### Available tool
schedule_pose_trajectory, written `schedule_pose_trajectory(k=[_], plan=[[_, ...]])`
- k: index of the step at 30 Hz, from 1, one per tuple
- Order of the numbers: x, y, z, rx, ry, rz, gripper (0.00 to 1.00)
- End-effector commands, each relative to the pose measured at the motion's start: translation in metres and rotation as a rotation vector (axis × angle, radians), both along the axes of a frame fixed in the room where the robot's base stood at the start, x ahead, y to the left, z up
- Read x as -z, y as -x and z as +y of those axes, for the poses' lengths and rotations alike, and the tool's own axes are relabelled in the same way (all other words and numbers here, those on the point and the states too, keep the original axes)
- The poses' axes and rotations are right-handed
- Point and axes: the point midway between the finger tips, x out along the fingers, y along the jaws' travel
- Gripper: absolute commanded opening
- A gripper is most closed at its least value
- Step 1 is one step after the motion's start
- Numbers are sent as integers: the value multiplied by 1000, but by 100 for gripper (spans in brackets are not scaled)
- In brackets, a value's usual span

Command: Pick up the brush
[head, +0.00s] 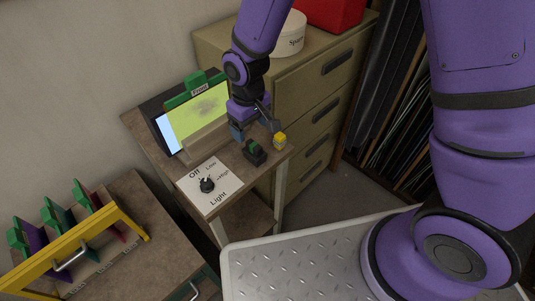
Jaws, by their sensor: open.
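My gripper (256,130) is open above the right side of the small brown table (228,205), pointing down. Its fingers are apart and nothing shows between them. Just below it stands a small dark block with a green part (254,152). A small yellow piece (279,140) is beside it, near the table's right edge. One of these may be the brush, but they are too small to tell which. A yellow-green glass panel (200,113) with a grey smudge leans in a dark frame under a green clip, left of my gripper.
A white light-control plate with a black knob (207,185) is at the table's front. A drawer cabinet (318,85) stands behind, bearing a white round tin (290,34) and a red box (332,12). A lower table at left holds a yellow rack (85,242) with green-handled pieces.

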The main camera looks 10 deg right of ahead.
Motion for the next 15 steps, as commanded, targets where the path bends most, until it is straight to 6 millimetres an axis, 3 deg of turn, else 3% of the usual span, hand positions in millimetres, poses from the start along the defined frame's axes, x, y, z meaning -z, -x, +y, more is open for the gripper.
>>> schedule_pose_trajectory(k=[15], plan=[[57,1,2,-5,2,5,77]])
